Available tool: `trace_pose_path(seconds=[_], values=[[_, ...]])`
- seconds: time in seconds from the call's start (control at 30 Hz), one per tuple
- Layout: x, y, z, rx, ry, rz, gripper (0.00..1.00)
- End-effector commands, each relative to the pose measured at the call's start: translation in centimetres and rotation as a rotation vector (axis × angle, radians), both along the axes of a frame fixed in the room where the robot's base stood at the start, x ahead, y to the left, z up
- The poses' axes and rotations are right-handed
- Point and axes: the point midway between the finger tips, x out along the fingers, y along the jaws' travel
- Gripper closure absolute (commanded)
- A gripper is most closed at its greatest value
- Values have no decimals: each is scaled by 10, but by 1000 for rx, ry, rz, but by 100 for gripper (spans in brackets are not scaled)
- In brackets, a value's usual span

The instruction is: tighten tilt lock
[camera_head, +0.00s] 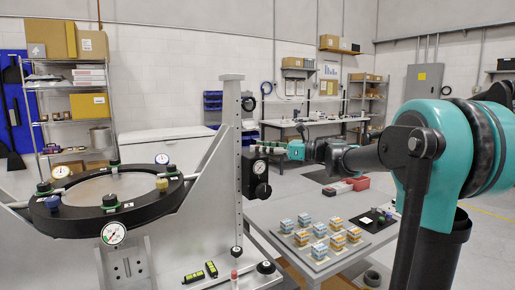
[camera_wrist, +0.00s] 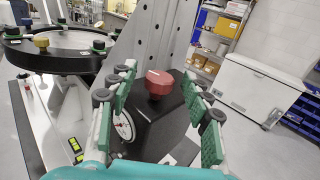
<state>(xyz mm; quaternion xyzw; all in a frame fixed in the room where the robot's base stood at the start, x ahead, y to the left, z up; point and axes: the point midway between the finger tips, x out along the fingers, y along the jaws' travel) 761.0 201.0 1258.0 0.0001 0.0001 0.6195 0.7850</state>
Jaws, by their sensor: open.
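A red lobed knob (camera_wrist: 159,82) sits on top of a black block (camera_wrist: 165,125), which has a round white dial (camera_wrist: 124,127) on its side. The black block also shows in the head view (camera_head: 250,172), beside the tall perforated post; the red knob cannot be made out there. My gripper (camera_wrist: 159,75) is open, its green-padded fingers on either side of the knob and block. No contact with the knob is visible. In the head view my gripper (camera_head: 275,150) is close to the block. The round mirror (camera_head: 108,188) lies in a black ring with several knobs and dials.
The grey upright plate and post (camera_head: 232,140) stand close by the block. A low table (camera_head: 325,262) holds several small blue and orange blocks. Small yellow-black vials (camera_head: 195,276) and a red-topped piece (camera_head: 235,276) are on the fixture base.

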Motion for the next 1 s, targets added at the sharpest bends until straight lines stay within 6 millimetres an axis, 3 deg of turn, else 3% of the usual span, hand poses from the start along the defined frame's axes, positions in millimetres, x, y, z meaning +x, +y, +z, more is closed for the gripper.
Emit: trace_pose_path(seconds=[0.13,0.47,0.87,1.0], values=[[3,11,0,0,0,0,51],[3,13,0,0,0,0,51],[3,13,0,0,0,0,100],[3,13,0,0,0,-4,100]])
